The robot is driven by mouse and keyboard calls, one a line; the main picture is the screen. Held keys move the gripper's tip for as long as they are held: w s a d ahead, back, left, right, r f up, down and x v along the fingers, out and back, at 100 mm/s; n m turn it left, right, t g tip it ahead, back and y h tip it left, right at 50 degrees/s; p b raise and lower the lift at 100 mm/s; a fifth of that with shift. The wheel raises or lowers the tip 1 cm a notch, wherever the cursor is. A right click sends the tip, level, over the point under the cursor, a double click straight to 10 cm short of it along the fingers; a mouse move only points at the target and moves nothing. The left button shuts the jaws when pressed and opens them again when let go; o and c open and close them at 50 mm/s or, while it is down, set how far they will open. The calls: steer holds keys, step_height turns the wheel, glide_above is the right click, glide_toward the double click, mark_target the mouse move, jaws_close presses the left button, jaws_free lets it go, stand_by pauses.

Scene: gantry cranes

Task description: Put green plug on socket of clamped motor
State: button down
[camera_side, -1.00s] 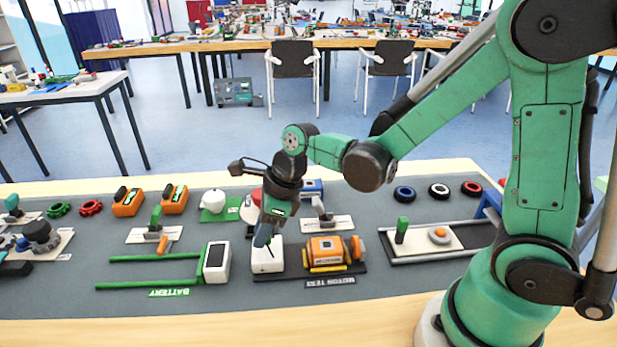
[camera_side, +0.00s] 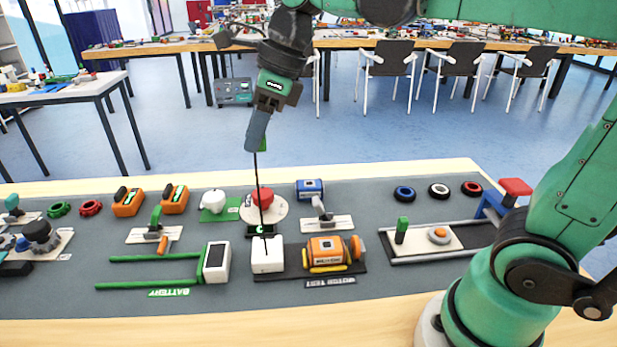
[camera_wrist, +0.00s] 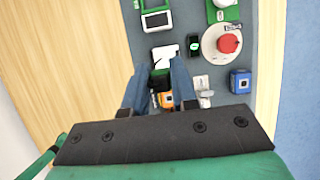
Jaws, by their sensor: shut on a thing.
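My gripper (camera_side: 257,146) is high above the bench, pointing down, its blue-grey fingers shut on the green plug (camera_side: 263,145). Only a bit of the plug shows beside the fingers. A thin black cable hangs from it to the white box (camera_side: 267,256). The orange motor (camera_side: 325,248) sits right of that box on the black motor test board (camera_side: 293,271), with an orange knob (camera_side: 358,248) at its right end. In the wrist view the plug (camera_wrist: 161,78) is between the fingers (camera_wrist: 157,85), with the orange motor (camera_wrist: 166,101) partly hidden beyond. I cannot make out the socket.
A grey toggle clamp (camera_side: 322,212) on a white plate and a blue motor (camera_side: 310,189) stand behind the orange motor. A red button (camera_side: 263,198) is behind the white box. The battery block (camera_side: 216,262) with green rails lies left. The air around my gripper is clear.

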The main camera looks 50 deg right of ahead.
steer(key=s+d+f, duration=0.3)
steer(key=d+f, duration=0.1)
steer(key=f, duration=0.3)
glide_above(318, 245)
steer(key=f, duration=0.5)
steer(key=shift+s+d, duration=0.35)
steer(key=shift+d, duration=0.05)
steer(key=shift+s+f, duration=0.1)
steer(key=shift+f, duration=2.5)
steer(key=shift+f, duration=0.4)
steer(key=c, duration=0.6)
jaws_free()
